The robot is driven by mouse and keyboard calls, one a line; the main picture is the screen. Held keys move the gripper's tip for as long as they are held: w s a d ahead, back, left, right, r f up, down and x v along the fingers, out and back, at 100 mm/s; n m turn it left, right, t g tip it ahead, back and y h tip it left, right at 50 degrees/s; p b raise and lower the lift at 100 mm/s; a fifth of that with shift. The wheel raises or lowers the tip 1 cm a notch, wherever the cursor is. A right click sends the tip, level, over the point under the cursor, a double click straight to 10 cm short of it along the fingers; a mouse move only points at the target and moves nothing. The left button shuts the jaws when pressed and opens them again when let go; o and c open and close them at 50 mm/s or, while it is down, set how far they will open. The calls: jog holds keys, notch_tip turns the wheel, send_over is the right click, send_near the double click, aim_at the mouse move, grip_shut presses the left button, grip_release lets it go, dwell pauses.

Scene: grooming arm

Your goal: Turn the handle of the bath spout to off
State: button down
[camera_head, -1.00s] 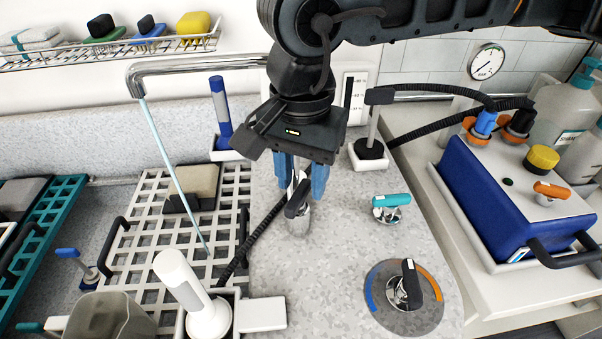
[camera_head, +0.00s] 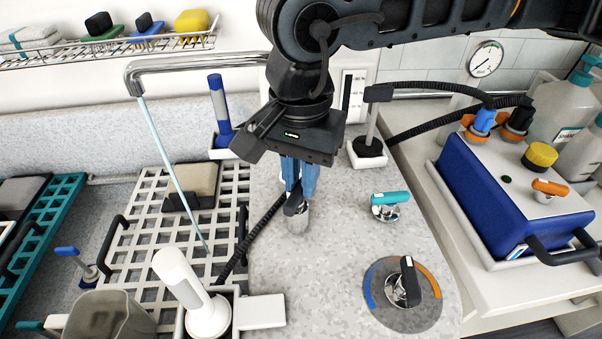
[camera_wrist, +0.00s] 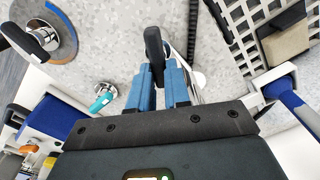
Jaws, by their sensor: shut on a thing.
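The bath spout (camera_head: 190,64) is a chrome pipe at the upper left in the head view, with a thin blue stream of water (camera_head: 169,160) running from its tip down to the white slatted rack. A black lever handle (camera_head: 294,206) stands on a round metal base (camera_head: 299,221) on the speckled counter. My gripper (camera_head: 299,188) points down at this handle, its blue fingers shut on it. In the wrist view the black handle (camera_wrist: 154,45) sticks out past the fingertips (camera_wrist: 162,72). The part between the fingers is hidden.
A teal-handled tap (camera_head: 388,204) stands to the right. A black-handled dial (camera_head: 403,286) with a blue and orange ring sits nearer the front. A black hose passes close by on the left. A blue box (camera_head: 510,200) stands further right.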

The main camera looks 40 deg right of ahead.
jog(key=shift+f+b, duration=0.15)
jog(key=shift+b, duration=0.4)
jog(key=m+b, duration=0.2)
jog(key=b, duration=0.1)
jog(key=shift+s+d+f, duration=0.1)
jog(key=shift+f, duration=0.15)
jog(key=m+b, duration=0.2)
jog(key=b, duration=0.2)
jog(key=shift+s+m+b, duration=0.15)
jog(key=shift+m+b, duration=0.15)
jog(key=shift+b, duration=0.05)
jog(key=m+b, duration=0.1)
jog(key=b, duration=0.1)
jog(key=m+b, duration=0.3)
jog(key=shift+s+r+b, duration=0.1)
jog(key=shift+s+b, duration=0.15)
jog(key=shift+b, duration=0.15)
jog(key=m+b, duration=0.3)
jog(key=shift+s+r, duration=0.15)
jog(key=shift+r, duration=0.05)
jog(key=shift+r+m, duration=0.1)
jog(key=shift+m, duration=0.2)
jog(key=c, duration=1.1)
grip_release()
